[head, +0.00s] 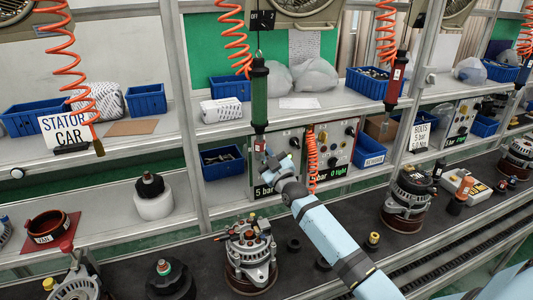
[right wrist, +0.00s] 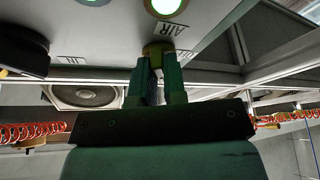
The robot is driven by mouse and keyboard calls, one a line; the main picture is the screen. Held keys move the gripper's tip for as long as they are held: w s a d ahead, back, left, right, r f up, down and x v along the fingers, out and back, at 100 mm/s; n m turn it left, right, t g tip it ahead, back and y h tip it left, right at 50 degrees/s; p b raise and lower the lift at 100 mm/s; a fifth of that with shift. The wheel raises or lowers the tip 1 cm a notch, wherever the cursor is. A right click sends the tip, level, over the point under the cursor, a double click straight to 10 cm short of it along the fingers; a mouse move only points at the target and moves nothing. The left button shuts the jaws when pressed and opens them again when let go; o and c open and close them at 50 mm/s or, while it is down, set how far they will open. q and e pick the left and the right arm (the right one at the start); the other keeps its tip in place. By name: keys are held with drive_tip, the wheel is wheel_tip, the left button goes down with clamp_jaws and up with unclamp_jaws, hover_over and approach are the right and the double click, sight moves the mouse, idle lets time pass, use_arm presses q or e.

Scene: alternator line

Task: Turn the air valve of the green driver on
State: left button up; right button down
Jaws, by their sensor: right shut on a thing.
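The green driver (head: 259,95) hangs upright on an orange coiled hose in the head view, in front of the lower shelf. A grey control panel (head: 283,146) marked "5 bar" stands behind and below it. My right gripper (head: 266,157) reaches the panel from the lower right, just below the driver, partly hidden by its own arm. In the right wrist view, the right gripper (right wrist: 159,62) is shut on a small yellowish valve knob (right wrist: 157,48) beside an "AIR" label (right wrist: 171,32). The fingers cover part of the knob, so its turn position is unclear. My left gripper is not visible.
Another panel with green "0 tight" text (head: 339,143) stands to the right, with an orange hose (head: 312,160) hanging between. Alternators (head: 250,255) stand on the dark bench below. Blue bins (head: 222,162) line the shelves.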

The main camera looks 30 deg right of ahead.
drive_tip(key=m+h, duration=0.2)
drive_tip(key=m, duration=0.2)
drive_tip(key=m+h+p, duration=0.1)
drive_tip(key=m+h, duration=0.1)
drive_tip(key=m, duration=0.2)
drive_tip(key=shift+a, duration=0.15)
drive_tip(key=shift+m+h, duration=0.3)
drive_tip(key=c, duration=1.2)
unclamp_jaws()
drive_tip(key=shift+f, duration=0.1)
drive_tip(key=b+v, duration=0.1)
drive_tip(key=v, duration=1.2)
drive_tip(key=shift+s+a, duration=0.15)
drive_tip(key=shift+s, duration=0.2)
drive_tip(key=shift+f, duration=0.1)
